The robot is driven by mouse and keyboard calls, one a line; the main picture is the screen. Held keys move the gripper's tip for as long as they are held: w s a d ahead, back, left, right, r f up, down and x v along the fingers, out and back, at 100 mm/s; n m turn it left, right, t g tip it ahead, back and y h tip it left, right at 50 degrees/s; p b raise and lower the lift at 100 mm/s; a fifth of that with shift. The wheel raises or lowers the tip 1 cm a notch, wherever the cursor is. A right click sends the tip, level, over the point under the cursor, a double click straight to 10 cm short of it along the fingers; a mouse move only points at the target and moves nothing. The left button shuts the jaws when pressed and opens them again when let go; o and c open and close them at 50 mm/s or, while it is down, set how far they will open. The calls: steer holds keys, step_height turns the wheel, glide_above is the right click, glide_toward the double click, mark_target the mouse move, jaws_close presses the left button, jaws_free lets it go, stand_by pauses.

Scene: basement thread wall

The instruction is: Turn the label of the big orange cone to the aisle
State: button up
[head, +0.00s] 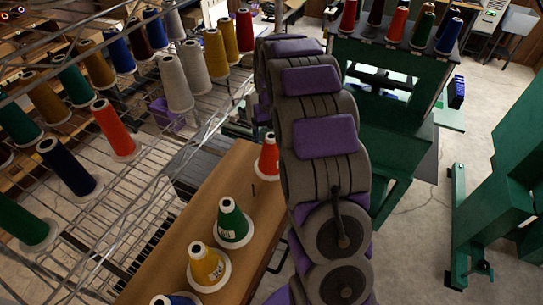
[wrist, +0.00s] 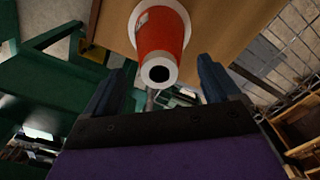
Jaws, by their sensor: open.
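An orange cone of thread (head: 267,157) stands on a wooden board in the head view, partly hidden behind my arm. In the wrist view an orange cone (wrist: 162,30) on a wooden surface appears close up, its dark top hole facing the camera. A pale label patch shows on its upper left side. My gripper (wrist: 164,65) is open, with one finger on each side of the cone's top end in the picture; contact cannot be told. The gripper is hidden in the head view. Another orange cone (head: 117,130) stands on the wire rack.
On the board (head: 160,277) stand a green cone (head: 233,222), a yellow cone (head: 207,266) and a blue cone (head: 173,300). The wire rack (head: 95,185) at left holds several cones. Green machines (head: 390,130) stand behind and right of my arm; open floor lies between.

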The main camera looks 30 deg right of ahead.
step_height(320, 180, up, 15)
stand_by(0.3)
steer(key=s+a+f+n+b, duration=0.1)
steer(key=s+a+f+b, duration=0.2)
steer(key=s, duration=1)
steer(key=s+a+f+n+g+b, duration=0.1)
steer(key=s+a+f+b, duration=0.2)
steer(key=s+a+f, duration=0.4)
steer(key=s+a+f+b, duration=0.3)
steer(key=s+a+f, duration=0.3)
steer(key=s, duration=1.4)
steer(key=shift+a+n+g, duration=0.25)
steer(key=shift+n+g, duration=0.15)
